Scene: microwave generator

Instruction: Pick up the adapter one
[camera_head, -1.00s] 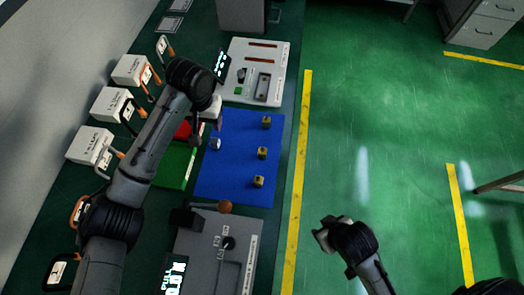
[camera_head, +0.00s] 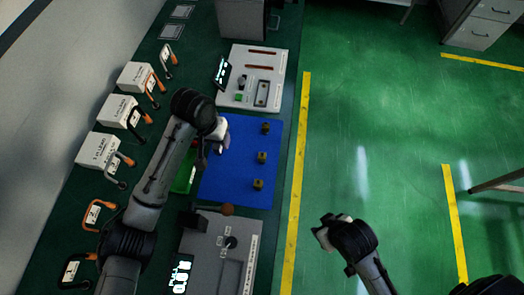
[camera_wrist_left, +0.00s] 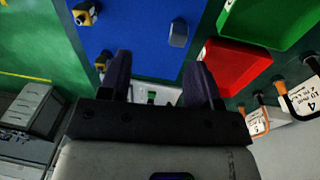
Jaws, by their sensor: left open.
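Several small adapters are on a blue mat (camera_head: 235,185). Brass-coloured ones stand in a column in the head view: far (camera_head: 265,128), middle (camera_head: 262,157) and near (camera_head: 258,184). Two brass ones show at the left of the left wrist view (camera_wrist_left: 86,13) (camera_wrist_left: 102,61). A grey, rounded piece (camera_wrist_left: 179,33) is on the mat in the wrist view, ahead of the fingers; my gripper hides it in the head view. Which is adapter one, I cannot tell. My left gripper (camera_head: 218,140) is open and empty, above the mat's left side. My right gripper (camera_head: 326,232) is over the floor; its jaws are unclear.
A green bin (camera_head: 183,181) is mostly behind my left arm; a red bin (camera_wrist_left: 232,66) shows in the wrist view. A white panel device (camera_head: 268,68) is beyond the mat, a grey control box (camera_head: 207,247) nearer. White boxes (camera_head: 98,150) and cables line the left.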

